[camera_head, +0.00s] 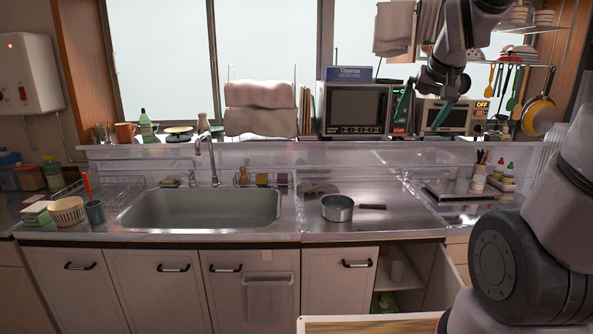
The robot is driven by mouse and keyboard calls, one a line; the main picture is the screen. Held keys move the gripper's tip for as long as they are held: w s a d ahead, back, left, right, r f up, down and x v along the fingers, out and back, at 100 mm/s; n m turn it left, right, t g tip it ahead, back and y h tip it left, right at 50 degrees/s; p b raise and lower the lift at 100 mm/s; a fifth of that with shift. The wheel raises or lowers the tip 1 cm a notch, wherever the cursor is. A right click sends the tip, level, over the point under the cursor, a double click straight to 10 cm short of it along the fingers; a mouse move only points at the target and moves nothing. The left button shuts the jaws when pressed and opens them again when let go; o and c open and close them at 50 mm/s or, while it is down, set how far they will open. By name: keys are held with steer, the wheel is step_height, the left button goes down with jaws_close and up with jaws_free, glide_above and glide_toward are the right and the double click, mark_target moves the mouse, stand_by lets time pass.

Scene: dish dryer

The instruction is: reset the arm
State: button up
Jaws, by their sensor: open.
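My gripper (424,112) hangs at the upper right in the head view, at the end of my raised arm. Its two dark green fingers are spread apart, one in front of the microwave's right edge and the other in front of the toaster oven (456,117). Nothing shows between the fingers. It is above the counter (395,211), well clear of the pot (338,209), which stands on the steel surface right of the sink. My large arm links fill the right edge of the view.
The sink (200,207) is empty, with a faucet (212,160) behind it. A microwave (357,108) stands on the back ledge. Utensils and a pan (538,115) hang at the right. A lower cabinet (398,283) stands open, and a wooden-edged surface (370,324) is in front.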

steer(key=s+a+r, duration=0.2)
steer(key=s, duration=0.5)
steer(key=s+a+r+y, duration=0.1)
steer(key=s+a, duration=0.1)
steer(key=s, duration=0.5)
steer(key=shift+s+r+y, duration=0.3)
steer(key=shift+r, duration=0.05)
steer(key=shift+s+a+m, duration=0.1)
steer(key=shift+s+m, duration=0.2)
steer(key=shift+s, duration=0.1)
steer(key=shift+c, duration=0.3)
